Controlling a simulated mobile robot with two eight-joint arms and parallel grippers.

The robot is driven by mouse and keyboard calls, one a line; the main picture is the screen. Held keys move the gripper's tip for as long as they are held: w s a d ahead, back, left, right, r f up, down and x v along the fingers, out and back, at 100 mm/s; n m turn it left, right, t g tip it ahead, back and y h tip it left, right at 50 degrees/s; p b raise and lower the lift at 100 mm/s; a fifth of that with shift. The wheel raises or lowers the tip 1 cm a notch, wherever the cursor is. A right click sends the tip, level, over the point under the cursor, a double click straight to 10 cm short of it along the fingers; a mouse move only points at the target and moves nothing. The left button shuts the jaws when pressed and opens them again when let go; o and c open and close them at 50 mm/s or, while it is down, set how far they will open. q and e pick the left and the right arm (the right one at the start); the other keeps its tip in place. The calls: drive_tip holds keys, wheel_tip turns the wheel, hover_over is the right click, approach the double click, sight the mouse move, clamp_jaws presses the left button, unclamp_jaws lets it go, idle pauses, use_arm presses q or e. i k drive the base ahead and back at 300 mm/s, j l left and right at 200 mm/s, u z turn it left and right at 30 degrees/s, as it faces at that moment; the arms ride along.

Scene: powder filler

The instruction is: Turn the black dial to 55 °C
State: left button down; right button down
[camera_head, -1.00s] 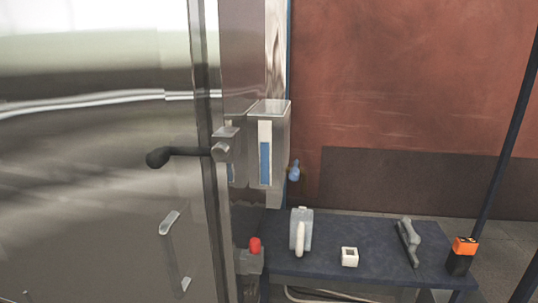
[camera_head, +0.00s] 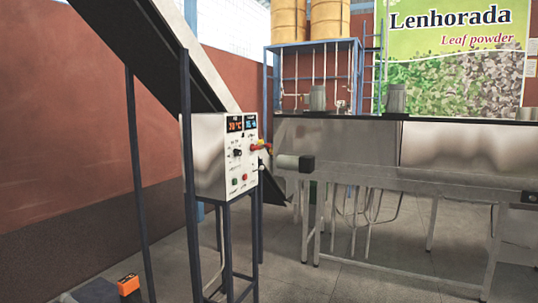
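The black dial (camera_head: 237,153) is a small knob on the front face of a white control box (camera_head: 208,158) left of the middle. Above it are two small displays; the left one (camera_head: 234,124) has red digits that look like 39 °C, and the right one (camera_head: 250,123) has blue digits too small to read surely. Red and green buttons sit below the dial. The dial's pointer setting is too small to read. Neither of my grippers shows in this view.
The box stands on a dark blue frame (camera_head: 191,220) under a sloping conveyor (camera_head: 165,45). A long metal machine (camera_head: 340,145) stands to the right. An orange and black object (camera_head: 128,285) lies at the lower left. Grey floor (camera_head: 300,285) is open in front.

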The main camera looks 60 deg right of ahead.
sight(236, 152)
drive_tip(key=z, duration=1.85)
drive_tip(key=i+l, duration=0.15)
drive_tip(key=i, duration=0.4)
drive_tip(key=i+l+z, duration=0.1)
drive_tip(key=i, duration=0.45)
drive_tip(key=i+l+z, duration=0.1)
drive_tip(key=i+l, duration=0.15)
drive_tip(key=i, duration=0.3)
